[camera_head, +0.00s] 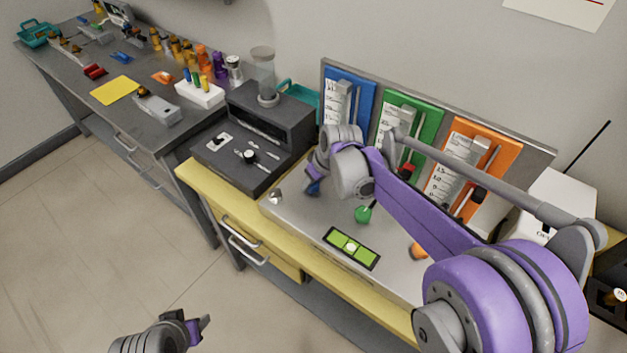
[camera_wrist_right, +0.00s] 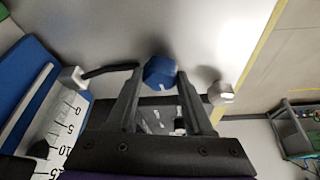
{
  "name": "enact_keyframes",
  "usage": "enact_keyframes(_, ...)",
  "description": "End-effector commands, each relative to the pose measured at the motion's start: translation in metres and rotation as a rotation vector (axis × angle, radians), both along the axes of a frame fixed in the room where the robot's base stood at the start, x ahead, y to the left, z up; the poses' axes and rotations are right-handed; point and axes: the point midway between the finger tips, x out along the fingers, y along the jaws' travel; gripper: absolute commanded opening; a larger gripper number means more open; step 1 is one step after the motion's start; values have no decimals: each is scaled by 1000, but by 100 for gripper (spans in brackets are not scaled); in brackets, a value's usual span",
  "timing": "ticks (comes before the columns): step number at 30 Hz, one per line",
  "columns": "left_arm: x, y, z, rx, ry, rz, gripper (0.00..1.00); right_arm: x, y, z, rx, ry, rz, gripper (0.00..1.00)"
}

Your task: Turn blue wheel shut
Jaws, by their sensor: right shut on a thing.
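The blue wheel (camera_wrist_right: 159,70) sits between the two fingertips of my right gripper (camera_wrist_right: 160,82) in the right wrist view. The fingers are shut on it from both sides. In the head view a small part of the blue wheel (camera_head: 313,188) shows under my right gripper (camera_head: 316,180), below the blue panel (camera_head: 350,92). My purple right arm covers part of the panels. My left gripper (camera_head: 200,327) is at the bottom of the head view, over the floor and away from the bench. Its opening is unclear.
A green wheel (camera_head: 363,215) and an orange wheel (camera_head: 418,251) stand on the same metal plate. A green level (camera_head: 351,248) lies at its front edge. A dark machine (camera_head: 255,140) stands to the left. A silver knob (camera_head: 276,196) is close by.

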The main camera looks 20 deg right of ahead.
Motion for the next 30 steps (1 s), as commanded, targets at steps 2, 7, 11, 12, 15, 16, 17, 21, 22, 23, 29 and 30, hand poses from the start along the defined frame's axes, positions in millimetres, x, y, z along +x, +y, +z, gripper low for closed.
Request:
enact_keyframes(2, 0, 0, 0, 0, 0, 0, 50, 0, 1, 0, -1, 0, -71, 0)
enact_keyframes(7, 0, 0, -1, 0, 0, 0, 50, -1, 3, 0, -1, 0, -231, 0)
enact_keyframes(11, 0, 0, -1, 0, 0, 0, 50, -1, 3, 0, -1, -1, -354, 0)
enact_keyframes(12, 0, 0, -1, 0, 0, 0, 50, -1, 4, 0, -2, -1, -393, 0)
enact_keyframes(15, 0, 0, -1, 0, 0, 0, 50, -1, 4, 0, -2, -1, -486, 0)
enact_keyframes(16, 0, 0, -1, 0, 0, 0, 50, -1, 4, 0, -2, -1, -515, 0)
enact_keyframes(17, 0, 0, -1, 0, 0, 0, 50, 0, 4, 0, -1, -1, -544, 0)
enact_keyframes(21, 0, 0, 0, 0, 0, 0, 50, 0, 6, 0, -2, -1, -676, 0)
enact_keyframes(22, 0, 0, 0, 0, 0, 0, 50, 0, 5, 0, -2, -1, -706, 0)
enact_keyframes(23, 0, 0, 0, 0, 0, 0, 50, 0, 6, 0, -2, 0, -735, 0)
enact_keyframes(29, 0, 0, 2, 0, -1, 0, 50, 1, 6, 0, -1, -1, -925, 0)
enact_keyframes(30, 0, 0, 2, 0, -1, 0, 50, 1, 7, 0, -2, 0, -963, 0)
